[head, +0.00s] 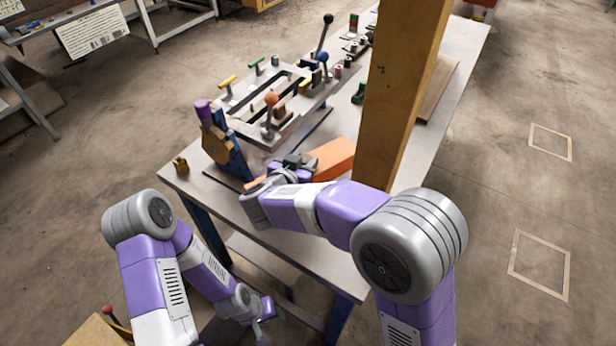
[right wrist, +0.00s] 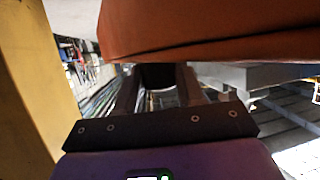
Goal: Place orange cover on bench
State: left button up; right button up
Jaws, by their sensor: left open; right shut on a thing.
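The orange cover (head: 332,158) is a block-like piece over the near part of the bench (head: 465,45), left of the wooden post. My right gripper (head: 300,168) is shut on its left end; whether the cover touches the bench top, I cannot tell. In the right wrist view the cover (right wrist: 220,30) fills the top of the picture, close to my right gripper (right wrist: 155,85), and hides part of the fingers. My left gripper (head: 264,308) is open and empty, low in front of the bench and below its top.
A thick wooden post (head: 395,95) rises close to the right of the cover. A grey frame fixture (head: 270,95) with coloured levers stands behind. A blue stand (head: 225,150) with a purple-topped handle is to the left. A strip of bench right of the post is bare.

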notch_tip(320, 180, down, 5)
jog(key=shift+w+f+b, duration=0.1)
jog(key=shift+b, duration=1.1)
jog(key=o, duration=1.2)
jog(key=shift+c, duration=0.2)
jog(key=p+v, duration=0.3)
jog(key=v, duration=0.9)
jog(key=shift+p, duration=0.4)
